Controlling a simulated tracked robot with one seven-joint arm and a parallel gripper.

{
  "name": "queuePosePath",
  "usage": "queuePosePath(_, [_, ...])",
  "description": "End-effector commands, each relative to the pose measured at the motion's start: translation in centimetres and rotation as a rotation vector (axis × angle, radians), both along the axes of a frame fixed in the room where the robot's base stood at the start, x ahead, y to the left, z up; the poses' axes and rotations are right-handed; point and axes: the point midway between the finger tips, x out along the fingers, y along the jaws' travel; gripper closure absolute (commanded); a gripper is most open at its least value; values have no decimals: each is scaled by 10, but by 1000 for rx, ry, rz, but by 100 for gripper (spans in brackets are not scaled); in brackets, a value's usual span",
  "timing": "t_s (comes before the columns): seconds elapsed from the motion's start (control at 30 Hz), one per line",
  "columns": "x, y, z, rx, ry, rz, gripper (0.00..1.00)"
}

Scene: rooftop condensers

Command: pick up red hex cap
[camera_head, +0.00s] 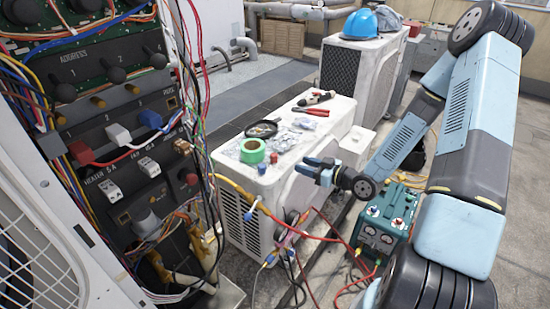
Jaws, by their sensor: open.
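A small red cap (273,158), too small to tell if it is hexagonal, stands on the near right part of the white condenser unit's top (325,137). A small blue cap (262,168) stands just in front of it to the left. My gripper (307,168) is open and empty. It is to the right of the red cap, beside the condenser's right edge, with its fingers pointing left toward the caps. A clear gap shows between the fingers and the red cap.
Green tape (252,151), a round black dish (261,129), clear plastic bags and red-handled pliers (311,112) lie on the same top. An open electrical panel (110,130) with loose wires stands left. A teal gauge box (384,225) with hoses is below my arm.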

Motion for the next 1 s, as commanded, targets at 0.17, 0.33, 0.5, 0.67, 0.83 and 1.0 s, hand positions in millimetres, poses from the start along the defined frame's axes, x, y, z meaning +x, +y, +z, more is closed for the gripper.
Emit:
queuePosePath(0.17, [16, 23, -4, 0, -1, 3, 58])
queuePosePath(0.33, [34, 45, -8, 0, -1, 2, 58])
queuePosePath(0.5, [46, 60, -11, -1, -1, 1, 58])
queuePosePath(0.67, [50, 65, -12, -1, 0, 1, 58])
queuePosePath(0.83, [56, 76, -13, 0, -1, 2, 58])
queuePosePath(1.0, [68, 95, -15, -1, -1, 2, 58])
